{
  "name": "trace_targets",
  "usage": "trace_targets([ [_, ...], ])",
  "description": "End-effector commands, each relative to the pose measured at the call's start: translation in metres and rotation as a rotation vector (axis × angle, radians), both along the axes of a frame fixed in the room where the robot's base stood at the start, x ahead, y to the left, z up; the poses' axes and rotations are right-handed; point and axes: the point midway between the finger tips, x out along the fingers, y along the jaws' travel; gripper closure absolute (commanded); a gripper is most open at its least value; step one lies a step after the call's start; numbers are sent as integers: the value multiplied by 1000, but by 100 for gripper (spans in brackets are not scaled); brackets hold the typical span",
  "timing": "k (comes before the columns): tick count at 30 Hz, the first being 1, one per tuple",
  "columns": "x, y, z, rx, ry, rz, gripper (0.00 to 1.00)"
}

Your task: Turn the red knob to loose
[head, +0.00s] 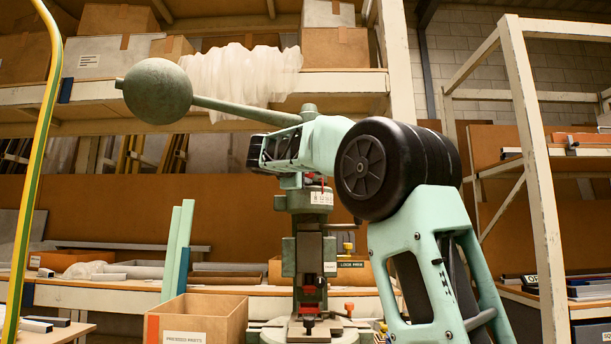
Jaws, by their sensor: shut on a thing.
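The green fly press (309,250) stands on the bench at the centre. Its swing arm ends in a large round ball weight (157,91) at upper left. Small patches of the red knob (325,182) show near the top of the press column, just above a white label (321,198). My mint arm comes in from the lower right and crosses in front of the press top. My gripper (309,179) is at the red knob and shut on it. The fingers and most of the knob are hidden by my own wrist and arm.
An open box labelled pressed parts (195,318) stands at the front, left of the press. An orange-red round handle (349,307) sits right of the press base. A lock pins box (352,270) is behind. A yellow-green post (32,170) stands at far left.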

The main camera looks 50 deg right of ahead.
Motion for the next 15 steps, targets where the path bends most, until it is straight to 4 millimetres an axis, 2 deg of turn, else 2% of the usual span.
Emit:
trace_targets([
  [9,1,0,-1,-1,2,1,94],
  [10,1,0,-1,0,2,1,63],
  [11,1,0,-1,0,2,1,55],
  [12,1,0,-1,0,2,1,51],
  [15,1,0,-1,0,2,1,51],
])
